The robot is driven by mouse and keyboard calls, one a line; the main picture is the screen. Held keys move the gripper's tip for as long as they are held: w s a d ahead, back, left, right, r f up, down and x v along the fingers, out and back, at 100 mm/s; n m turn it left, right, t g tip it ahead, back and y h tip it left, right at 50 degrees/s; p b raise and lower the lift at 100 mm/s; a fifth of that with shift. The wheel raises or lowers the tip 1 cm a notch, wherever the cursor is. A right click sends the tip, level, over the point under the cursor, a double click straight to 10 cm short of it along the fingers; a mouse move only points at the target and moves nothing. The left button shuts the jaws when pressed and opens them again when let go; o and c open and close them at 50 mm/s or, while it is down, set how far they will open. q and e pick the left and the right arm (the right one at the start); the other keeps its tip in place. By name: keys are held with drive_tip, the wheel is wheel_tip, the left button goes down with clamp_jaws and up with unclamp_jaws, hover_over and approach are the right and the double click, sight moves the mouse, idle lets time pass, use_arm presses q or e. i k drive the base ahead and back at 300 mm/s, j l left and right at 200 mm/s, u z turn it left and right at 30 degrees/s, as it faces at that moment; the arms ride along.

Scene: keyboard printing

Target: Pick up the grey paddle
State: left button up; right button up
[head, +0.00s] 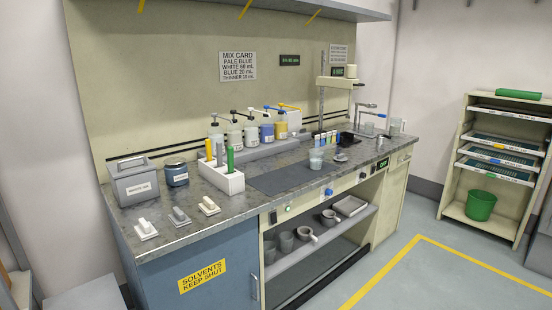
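A white holder (231,186) stands on the grey worktop, left of the middle, with upright sticks in it. One is a thin grey stick (219,154), which looks like the grey paddle; its lower part is hidden in the holder. A yellowish stick (209,149) stands to its left and a green stick (230,159) to its right. A grey handled piece (179,215) also lies near the left front edge of the worktop, between two paler ones. Neither of my grippers is in view.
A grey lidded box (137,183) and a dark blue jar (176,173) stand left of the holder. Pump bottles (250,132) line the back. Floor is open in front.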

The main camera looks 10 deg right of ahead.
sight(219, 145)
drive_tip(key=i+l, duration=0.3)
drive_tip(key=i, duration=0.2)
drive_tip(key=i+l, duration=0.3)
drive_tip(key=i, duration=0.15)
drive_tip(key=i+l, duration=0.3)
drive_tip(key=i, duration=0.2)
